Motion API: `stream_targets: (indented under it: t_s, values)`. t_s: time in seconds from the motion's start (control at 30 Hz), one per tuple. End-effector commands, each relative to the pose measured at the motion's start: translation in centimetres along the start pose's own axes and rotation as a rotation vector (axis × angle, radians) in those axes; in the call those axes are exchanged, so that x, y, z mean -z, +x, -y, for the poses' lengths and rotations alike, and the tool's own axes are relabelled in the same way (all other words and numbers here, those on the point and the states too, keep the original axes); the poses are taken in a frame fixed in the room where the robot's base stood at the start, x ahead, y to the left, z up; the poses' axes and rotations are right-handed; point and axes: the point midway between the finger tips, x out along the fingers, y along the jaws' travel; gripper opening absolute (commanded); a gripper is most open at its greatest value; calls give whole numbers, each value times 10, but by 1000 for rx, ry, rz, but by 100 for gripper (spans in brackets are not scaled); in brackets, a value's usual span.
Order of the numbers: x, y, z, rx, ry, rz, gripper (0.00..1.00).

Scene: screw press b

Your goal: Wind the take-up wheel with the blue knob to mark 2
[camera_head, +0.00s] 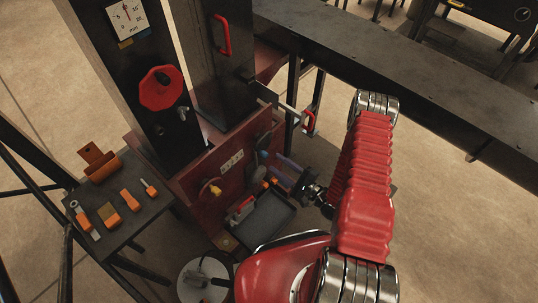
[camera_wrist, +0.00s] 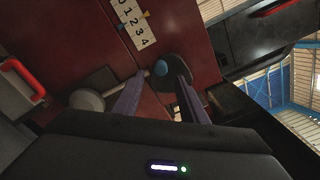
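The blue knob (camera_wrist: 160,68) sits on a dark round wheel (camera_wrist: 179,75) on the red press panel. It also shows in the head view (camera_head: 263,154). In the wrist view the knob appears between the two fingertips of my gripper (camera_wrist: 161,80), with visible gaps. My gripper (camera_head: 279,169) is open in front of the wheel; I cannot tell how far the tips are from the knob. A white scale (camera_wrist: 133,23) marked 0 to 4 is above the knob. A blue pointer (camera_wrist: 121,22) at its left edge appears between 1 and 2.
A yellow pointer (camera_wrist: 145,14) is at the scale's other edge. A yellow knob (camera_head: 215,188) is on another wheel left of the blue one. A black tray (camera_head: 262,222) lies below the panel. A red handwheel (camera_head: 160,90) and a tool table (camera_head: 145,222) stand left.

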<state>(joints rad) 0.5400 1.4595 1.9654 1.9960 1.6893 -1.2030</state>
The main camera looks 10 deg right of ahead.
Motion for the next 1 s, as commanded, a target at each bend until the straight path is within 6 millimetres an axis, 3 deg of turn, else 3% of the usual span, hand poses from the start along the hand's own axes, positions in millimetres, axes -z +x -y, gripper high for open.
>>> stream_targets:
  t_s: [0.5,1.0]
  values:
    - [-1,59,0,0,0,2,39]
    - [0,68,1,2,0,-1,36]
